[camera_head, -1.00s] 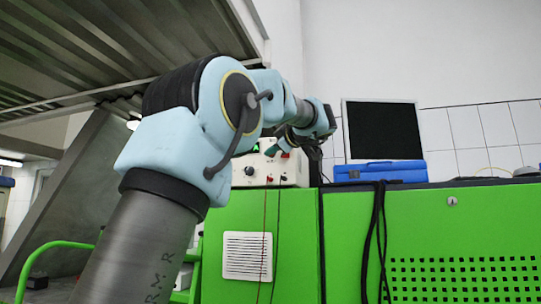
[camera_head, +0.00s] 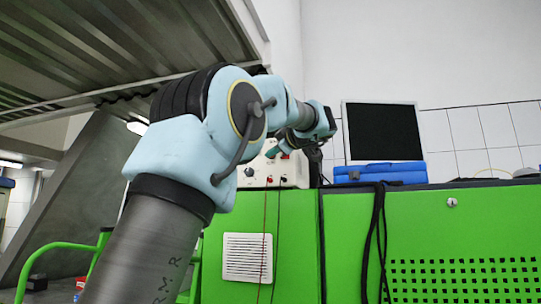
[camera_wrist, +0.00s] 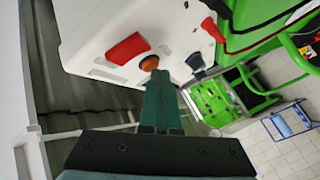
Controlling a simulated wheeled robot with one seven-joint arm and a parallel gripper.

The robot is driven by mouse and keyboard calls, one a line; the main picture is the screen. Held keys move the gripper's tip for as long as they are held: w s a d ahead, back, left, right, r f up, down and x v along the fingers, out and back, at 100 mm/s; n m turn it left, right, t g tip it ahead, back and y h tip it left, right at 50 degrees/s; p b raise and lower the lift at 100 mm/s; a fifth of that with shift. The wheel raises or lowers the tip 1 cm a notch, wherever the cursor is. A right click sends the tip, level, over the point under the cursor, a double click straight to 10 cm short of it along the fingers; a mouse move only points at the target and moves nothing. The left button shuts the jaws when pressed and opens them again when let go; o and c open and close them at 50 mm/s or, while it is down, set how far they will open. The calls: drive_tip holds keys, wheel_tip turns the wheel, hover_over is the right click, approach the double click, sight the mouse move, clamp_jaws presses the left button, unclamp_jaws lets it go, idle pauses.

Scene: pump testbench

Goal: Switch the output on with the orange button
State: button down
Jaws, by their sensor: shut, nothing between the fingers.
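The orange button (camera_wrist: 149,63) is a small round button on the front of the white power supply box (camera_wrist: 90,25), beside a red rectangular part (camera_wrist: 127,48). My gripper (camera_wrist: 160,80) is shut and empty, with its dark green fingertips right next to the button in the wrist view. I cannot tell whether the tips touch it. In the head view the white box (camera_head: 292,176) stands on the green cabinet, and my gripper (camera_head: 272,152) is in front of its upper part. The button is not discernible there.
Red and black leads hang from the box down the green cabinet (camera_head: 350,225). A blue case (camera_head: 380,173) and a dark monitor (camera_head: 383,131) stand to the right. A dark knob (camera_wrist: 195,62) and a red plug (camera_wrist: 212,30) sit near the button.

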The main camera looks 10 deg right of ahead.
drive_tip(key=shift+s+f+b, duration=0.1)
drive_tip(key=shift+b, duration=0.2)
drive_tip(key=shift+s+a+b, duration=0.4)
drive_tip(key=shift+s+b, duration=0.25)
drive_tip(key=shift+b, duration=0.15)
drive_tip(key=shift+s+a+b, duration=0.5)
drive_tip(key=shift+s+b, duration=0.35)
drive_tip(key=shift+b, duration=0.2)
drive_tip(key=shift+s+a+b, duration=0.45)
drive_tip(key=shift+s+b, duration=0.45)
drive_tip(key=shift+b, duration=0.1)
drive_tip(key=shift+s+a+b, duration=0.5)
drive_tip(key=shift+s+b, duration=0.35)
drive_tip(key=shift+b, duration=0.2)
